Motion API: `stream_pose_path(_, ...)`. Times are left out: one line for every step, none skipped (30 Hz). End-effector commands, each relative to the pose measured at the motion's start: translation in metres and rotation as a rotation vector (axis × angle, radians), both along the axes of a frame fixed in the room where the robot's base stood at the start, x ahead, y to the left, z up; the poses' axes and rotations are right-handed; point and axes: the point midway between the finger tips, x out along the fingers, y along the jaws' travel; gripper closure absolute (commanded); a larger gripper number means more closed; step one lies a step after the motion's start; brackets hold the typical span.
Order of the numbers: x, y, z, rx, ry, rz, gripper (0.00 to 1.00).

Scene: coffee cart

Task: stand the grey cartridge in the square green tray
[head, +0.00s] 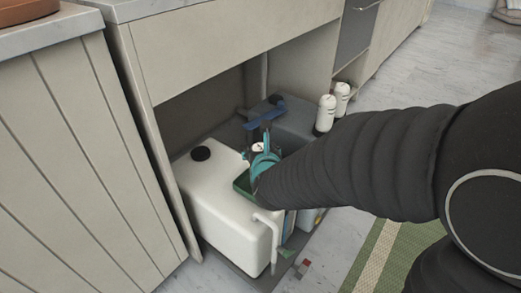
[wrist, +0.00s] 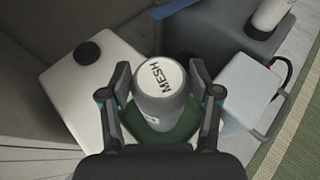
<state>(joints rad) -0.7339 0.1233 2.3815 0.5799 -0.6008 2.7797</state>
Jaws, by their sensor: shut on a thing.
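The grey cartridge (wrist: 160,104), with a pale top marked MESH, is upright between the fingers of my gripper (wrist: 161,104). In the head view my teal-fingered gripper (head: 262,164) is shut around it, and only the pale cartridge top (head: 257,147) shows. The green tray (wrist: 183,137) lies beneath and around the cartridge's lower part in the wrist view; its edge also shows in the head view (head: 242,184). The cartridge's base is hidden, so I cannot tell whether it touches the tray floor.
A white tank (head: 205,178) with a black cap stands left of the tray, inside the open cabinet. A grey bin (head: 296,126) and a blue piece (head: 264,118) are behind. Two pale cartridges (head: 326,113) (head: 342,97) stand at the right. Cabinet walls bound the left side.

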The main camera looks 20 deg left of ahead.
Motion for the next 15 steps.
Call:
stream_pose_path(0.0003, 0.0001, -0.0014, 0.002, -0.001, 0.0, 1.0)
stream_pose_path(0.0003, 0.0001, -0.0019, 0.002, -0.001, 0.0, 1.0)
stream_pose_path(0.0, 0.0, -0.0017, 0.0, 0.0, 0.0, 0.32)
stream_pose_path(0.0, 0.0, -0.0013, 0.0, 0.0, 0.0, 0.25)
stream_pose_path(0.0, 0.0, -0.0013, 0.0, 0.0, 0.0, 0.17)
stream_pose_path(0.0, 0.0, -0.0013, 0.0, 0.0, 0.0, 0.12)
stream_pose_path(0.0, 0.0, -0.0013, 0.0, 0.0, 0.0, 0.12)
stream_pose_path(0.0, 0.0, -0.0013, 0.0, 0.0, 0.0, 0.12)
stream_pose_path(0.0, 0.0, -0.0013, 0.0, 0.0, 0.0, 0.12)
stream_pose_path(0.0, 0.0, -0.0013, 0.0, 0.0, 0.0, 0.12)
stream_pose_path(0.0, 0.0, -0.0013, 0.0, 0.0, 0.0, 0.12)
stream_pose_path(0.0, 0.0, -0.0013, 0.0, 0.0, 0.0, 0.12)
stream_pose_path(0.0, 0.0, -0.0013, 0.0, 0.0, 0.0, 0.12)
stream_pose_path(0.0, 0.0, -0.0013, 0.0, 0.0, 0.0, 0.12)
stream_pose_path(0.0001, 0.0, -0.0009, 0.0, 0.0, 0.0, 0.12)
